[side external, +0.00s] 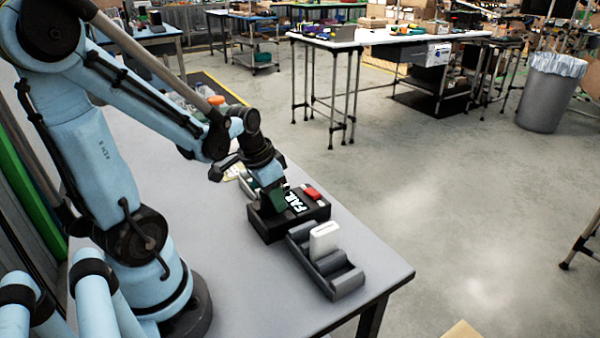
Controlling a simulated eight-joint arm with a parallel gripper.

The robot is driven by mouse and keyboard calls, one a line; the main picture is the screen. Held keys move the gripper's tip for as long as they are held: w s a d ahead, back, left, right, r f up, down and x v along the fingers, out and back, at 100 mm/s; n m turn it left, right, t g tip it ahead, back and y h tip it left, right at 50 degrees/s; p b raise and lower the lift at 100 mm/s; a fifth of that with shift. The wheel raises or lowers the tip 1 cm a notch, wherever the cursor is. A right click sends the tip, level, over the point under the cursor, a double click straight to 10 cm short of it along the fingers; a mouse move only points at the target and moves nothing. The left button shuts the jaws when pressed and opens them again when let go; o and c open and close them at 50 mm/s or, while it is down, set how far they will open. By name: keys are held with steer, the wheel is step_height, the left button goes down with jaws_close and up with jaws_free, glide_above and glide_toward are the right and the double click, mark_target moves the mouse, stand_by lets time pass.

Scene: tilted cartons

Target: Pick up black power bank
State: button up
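My gripper (272,198) points down at the left part of a black carton (285,231) on the grey table. Its fingers are small and dark here, and I cannot tell whether they are open or shut. A dark, greenish shape shows at their tips, against the carton. White lettering and a red item (312,192) show on the carton's right part. I cannot make out a black power bank for certain; dark things merge around the gripper and carton.
A grey slotted holder (346,281) stands in front of the carton, with a white block (323,240) upright in it. Another small container (250,184) with light items sits behind the gripper. The grey table (240,300) is clear toward its front edge.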

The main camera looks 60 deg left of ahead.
jaws_close()
steer(key=shift+r, duration=0.1)
